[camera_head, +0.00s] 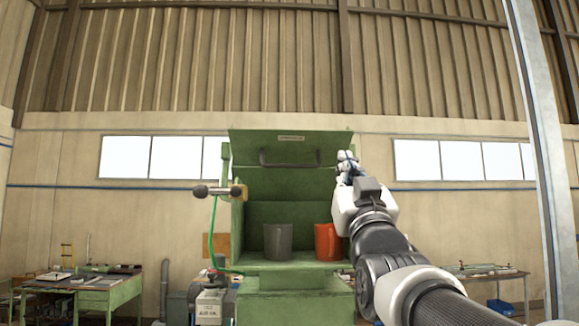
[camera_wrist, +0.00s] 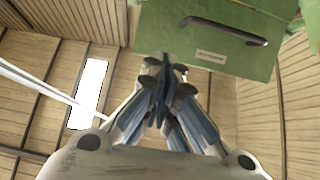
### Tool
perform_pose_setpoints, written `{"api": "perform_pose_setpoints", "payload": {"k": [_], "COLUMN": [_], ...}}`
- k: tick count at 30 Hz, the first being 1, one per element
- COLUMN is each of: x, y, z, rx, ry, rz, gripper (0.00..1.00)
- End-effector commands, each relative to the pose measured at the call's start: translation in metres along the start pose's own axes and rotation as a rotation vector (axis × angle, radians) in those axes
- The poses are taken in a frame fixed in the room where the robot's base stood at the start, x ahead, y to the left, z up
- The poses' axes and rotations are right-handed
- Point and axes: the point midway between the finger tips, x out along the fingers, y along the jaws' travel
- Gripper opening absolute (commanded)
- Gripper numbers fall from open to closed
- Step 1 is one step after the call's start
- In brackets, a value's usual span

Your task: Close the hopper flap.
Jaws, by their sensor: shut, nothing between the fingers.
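The green hopper flap (camera_head: 290,143) is raised above the open front of a green hopper box (camera_head: 285,212). A dark bar handle (camera_head: 290,163) runs across the flap, with a small label above it. In the wrist view the flap (camera_wrist: 200,40) fills the top, with its handle (camera_wrist: 224,31) at the upper right. My gripper (camera_head: 348,160) is at the flap's right edge in the head view. It is shut and empty, and its closed fingers (camera_wrist: 163,75) point toward the flap. I cannot tell whether they touch it.
A grey mug (camera_head: 278,242) and a red mug (camera_head: 327,242) stand inside the hopper. A lever with dark knobs (camera_head: 217,192) sticks out at the hopper's left side. Green workbenches stand at the far left (camera_head: 105,292) and a table (camera_head: 485,272) at the right.

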Motion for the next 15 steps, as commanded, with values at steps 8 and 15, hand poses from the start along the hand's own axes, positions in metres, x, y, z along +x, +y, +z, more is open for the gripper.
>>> {"api": "perform_pose_setpoints", "payload": {"k": [8, 15], "x": [0.031, 0.051], "y": [0.0, 0.0], "z": [-0.004, -0.003], "rx": [0.0, 0.0], "ry": [-0.003, -0.003], "rz": [0.0, 0.0], "gripper": [0.0, 0.0]}}
